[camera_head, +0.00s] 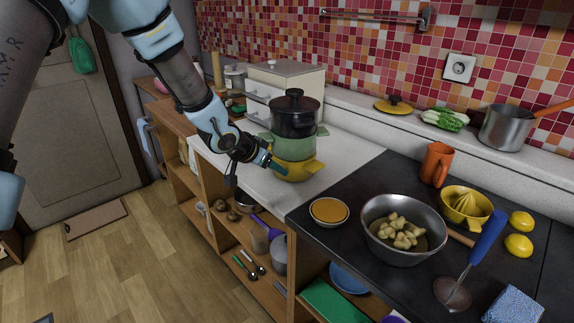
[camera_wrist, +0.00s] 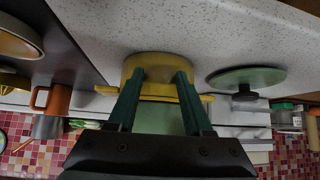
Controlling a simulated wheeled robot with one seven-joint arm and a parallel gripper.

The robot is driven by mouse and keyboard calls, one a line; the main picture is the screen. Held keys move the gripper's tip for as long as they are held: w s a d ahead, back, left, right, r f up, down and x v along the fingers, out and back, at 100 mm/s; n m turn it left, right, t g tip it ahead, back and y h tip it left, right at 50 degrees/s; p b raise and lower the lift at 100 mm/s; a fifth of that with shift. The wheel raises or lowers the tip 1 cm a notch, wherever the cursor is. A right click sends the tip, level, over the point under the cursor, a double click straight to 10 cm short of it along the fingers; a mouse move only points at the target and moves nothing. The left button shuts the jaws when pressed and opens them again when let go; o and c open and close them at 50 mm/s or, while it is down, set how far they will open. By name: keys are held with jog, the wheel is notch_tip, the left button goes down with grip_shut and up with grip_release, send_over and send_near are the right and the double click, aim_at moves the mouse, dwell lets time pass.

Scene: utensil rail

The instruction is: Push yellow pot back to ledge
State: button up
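The yellow pot (camera_head: 294,172) stands on the pale speckled counter, at the bottom of a stack. A green pot (camera_head: 291,148) sits on it, with a dark lidded pot (camera_head: 294,117) on top. In the wrist view, which is upside down, the yellow pot (camera_wrist: 157,67) shows just beyond my fingertips. My gripper (camera_head: 276,167) is low at the pot's left side, and its green fingers (camera_wrist: 160,74) are apart with nothing clamped between them. I cannot tell whether they touch the pot. The raised white ledge (camera_head: 355,112) runs along the tiled wall behind.
A green lid (camera_wrist: 246,76) lies on the counter beside the stack. A white drawer box (camera_head: 289,80) stands behind. The dark cooktop to the right holds an orange mug (camera_head: 436,163) and a metal bowl (camera_head: 404,248). A yellow lid (camera_head: 393,106) lies on the ledge.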

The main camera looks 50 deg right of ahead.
jog(key=shift+w+d+p, duration=0.15)
jog(key=shift+d+p, duration=0.6)
jog(key=shift+d, duration=1.7)
jog(key=shift+w+d+p, duration=0.1)
jog(key=shift+d+p, duration=0.6)
jog(key=shift+d, duration=1.75)
jog(key=shift+w+d+p, duration=0.15)
jog(key=shift+d+p, duration=0.55)
jog(key=shift+d, duration=1.55)
jog(key=shift+w+d+p, duration=0.1)
jog(key=shift+d+p, duration=0.55)
jog(key=shift+d, duration=1.6)
jog(key=shift+w+d, duration=0.1)
jog(key=shift+d, duration=1.4)
jog(key=shift+d+f+b, duration=0.1)
jog(key=shift+d+b, duration=1.05)
jog(key=shift+d, duration=0.2)
jog(key=shift+w+d+b, duration=0.1)
jog(key=shift+d+b, duration=0.4)
jog(key=shift+d, duration=0.1)
